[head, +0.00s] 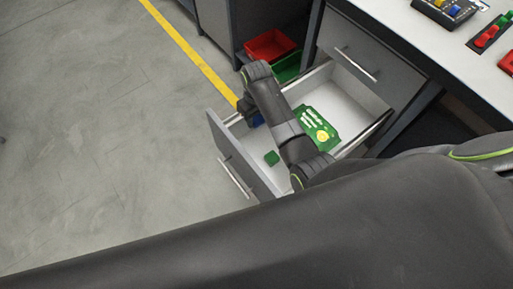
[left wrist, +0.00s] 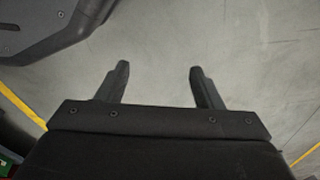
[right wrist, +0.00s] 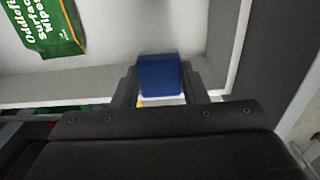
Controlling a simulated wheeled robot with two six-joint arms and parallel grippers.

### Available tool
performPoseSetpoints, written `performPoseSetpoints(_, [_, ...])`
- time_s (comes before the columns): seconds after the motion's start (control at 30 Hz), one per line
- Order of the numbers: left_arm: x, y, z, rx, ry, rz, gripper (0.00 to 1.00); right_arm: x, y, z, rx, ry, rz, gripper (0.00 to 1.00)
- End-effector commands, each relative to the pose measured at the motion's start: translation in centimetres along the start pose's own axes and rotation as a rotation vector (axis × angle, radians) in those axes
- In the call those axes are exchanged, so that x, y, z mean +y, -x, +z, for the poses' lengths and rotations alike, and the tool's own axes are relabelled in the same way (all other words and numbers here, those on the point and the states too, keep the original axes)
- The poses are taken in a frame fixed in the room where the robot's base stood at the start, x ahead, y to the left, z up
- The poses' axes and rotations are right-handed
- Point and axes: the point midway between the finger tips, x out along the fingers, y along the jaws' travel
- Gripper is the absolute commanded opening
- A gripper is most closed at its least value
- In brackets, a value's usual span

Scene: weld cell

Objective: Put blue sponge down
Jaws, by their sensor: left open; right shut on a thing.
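The blue sponge (right wrist: 160,76) is between the two fingers of my right gripper (right wrist: 160,90), which is shut on it, in the right wrist view. In the head view the sponge (head: 257,120) shows only as a small blue patch beside my right gripper (head: 250,112), over the far left part of an open drawer (head: 350,96). I cannot tell whether the sponge touches the drawer. My left gripper (left wrist: 158,90) is open and empty above the floor in the left wrist view.
The workbench (head: 400,25) is above right. My dark arm covers the lower head view.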

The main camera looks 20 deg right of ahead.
Motion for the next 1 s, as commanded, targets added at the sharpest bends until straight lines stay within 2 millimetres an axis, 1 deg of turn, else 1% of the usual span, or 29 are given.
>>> performPoseSetpoints(0.03, [0.2, -0.7, -0.3, 0.003, 0.003, 0.004, 0.61, 0.0, -1.7, 0.0, 0.001, 0.0, 0.0, 0.14])
performPoseSetpoints(0.1, [0.4, -0.4, -0.8, 0.001, 0.007, 0.008, 0.61, 0.0, -2.5, 0.0, 0.001, 0.0, 0.0, 0.14])
performPoseSetpoints(0.43, [0.8, 1.1, -1.8, -0.003, 0.015, 0.019, 0.61, 0.0, -4.5, 0.1, -0.001, 0.0, 0.0, 0.14])
performPoseSetpoints(0.57, [1.1, 2.4, -2.3, -0.002, 0.02, 0.028, 0.61, 0.0, -6.2, 0.2, -0.003, 0.0, 0.0, 0.14])
performPoseSetpoints(0.7, [1.5, 4.2, -2.9, -0.003, 0.026, 0.04, 0.61, 0.0, -8.2, 0.1, -0.001, 0.0, 0.0, 0.14])
performPoseSetpoints(0.8, [1.7, 5.4, -3.0, -0.005, 0.029, 0.047, 0.61, 0.0, -9.2, 0.2, -0.001, 0.0, 0.0, 0.14])
performPoseSetpoints(1.0, [1.9, 6.6, -3.2, -0.007, 0.031, 0.055, 0.61, 0.0, -10.1, 0.1, 0.0, 0.0, 0.0, 0.14])
